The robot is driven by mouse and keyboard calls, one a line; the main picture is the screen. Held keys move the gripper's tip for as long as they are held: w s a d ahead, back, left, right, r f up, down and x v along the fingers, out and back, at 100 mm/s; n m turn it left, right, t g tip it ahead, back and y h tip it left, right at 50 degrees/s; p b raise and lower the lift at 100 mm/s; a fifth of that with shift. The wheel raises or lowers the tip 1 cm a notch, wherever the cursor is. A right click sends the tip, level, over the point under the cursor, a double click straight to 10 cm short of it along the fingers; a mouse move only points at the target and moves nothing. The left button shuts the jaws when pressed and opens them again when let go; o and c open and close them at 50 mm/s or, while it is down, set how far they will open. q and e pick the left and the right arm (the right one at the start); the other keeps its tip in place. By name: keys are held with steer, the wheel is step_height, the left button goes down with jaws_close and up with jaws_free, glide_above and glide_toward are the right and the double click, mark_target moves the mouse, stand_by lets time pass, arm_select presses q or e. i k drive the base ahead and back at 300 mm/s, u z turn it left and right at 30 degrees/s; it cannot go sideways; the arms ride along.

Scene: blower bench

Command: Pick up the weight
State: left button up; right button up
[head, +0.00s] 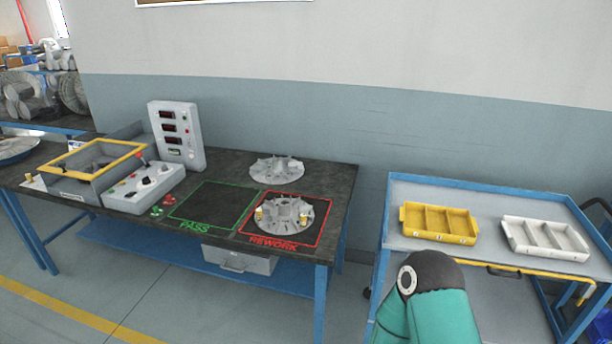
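A grey finned impeller (284,212) lies in the red-outlined REWORK square (272,240) on the dark bench top. Two small brass-coloured pieces sit on it, one at its left side (259,214) and one at its right side (303,219). They may be weights, but they are too small to tell. A yellow tray (438,237) with several compartments stands on the blue cart, and I see no weight clearly inside it. A teal arm link of mine rises at the bottom right. Neither gripper is in view.
A second impeller (276,170) lies behind the REWORK square. The green PASS square (212,204) is empty. A control box (144,187), display panel (176,135) and yellow-framed fixture (92,172) stand at left. A white tray (545,238) is on the cart (488,206). A gap separates bench and cart.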

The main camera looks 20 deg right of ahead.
mark_target(259, 212)
steer(key=z, duration=0.4)
steer(key=i, duration=0.9)
